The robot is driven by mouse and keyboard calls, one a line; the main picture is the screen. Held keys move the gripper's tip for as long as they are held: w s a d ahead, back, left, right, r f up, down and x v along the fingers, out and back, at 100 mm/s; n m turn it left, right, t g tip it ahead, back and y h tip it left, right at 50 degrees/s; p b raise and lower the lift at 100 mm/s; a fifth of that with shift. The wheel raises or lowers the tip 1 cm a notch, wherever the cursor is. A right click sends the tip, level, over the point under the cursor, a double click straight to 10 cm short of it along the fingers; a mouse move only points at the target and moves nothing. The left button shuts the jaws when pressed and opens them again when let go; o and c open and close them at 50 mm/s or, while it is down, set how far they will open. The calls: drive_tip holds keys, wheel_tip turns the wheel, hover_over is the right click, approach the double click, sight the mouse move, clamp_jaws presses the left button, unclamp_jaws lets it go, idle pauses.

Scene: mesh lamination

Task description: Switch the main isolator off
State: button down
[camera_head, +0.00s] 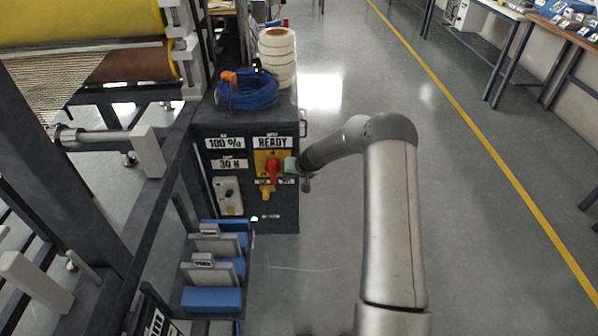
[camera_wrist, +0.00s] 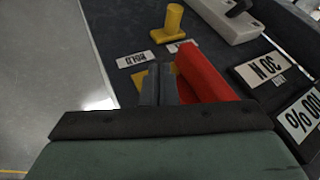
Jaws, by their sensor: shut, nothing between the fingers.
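The main isolator is a red rotary handle (camera_head: 272,171) on a yellow plate (camera_head: 260,158) on the dark cabinet front, under a READY sign. In the head view the handle stands roughly upright. My gripper (camera_head: 288,166) is at the right side of the handle. In the wrist view, which sees the panel upside down, my shut, empty fingers (camera_wrist: 159,84) are just left of the red handle (camera_wrist: 205,74). I cannot tell whether they touch it. Part of the yellow plate is hidden behind my fingers.
A yellow knob (camera_wrist: 168,24) and a grey switch box (camera_head: 228,196) sit near the isolator. A blue cable coil (camera_head: 247,91) and white rolls (camera_head: 277,58) are on top of the cabinet (camera_head: 203,119). Blue-and-grey holders (camera_head: 212,299) stand below left. Open floor lies right.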

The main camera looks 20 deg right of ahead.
drive_tip(key=shift+w+a, duration=0.2)
drive_tip(key=shift+a, duration=0.7)
drive_tip(key=shift+f+y+b, duration=0.2)
drive_tip(key=shift+y+b, duration=0.1)
drive_tip(key=shift+b, duration=0.85)
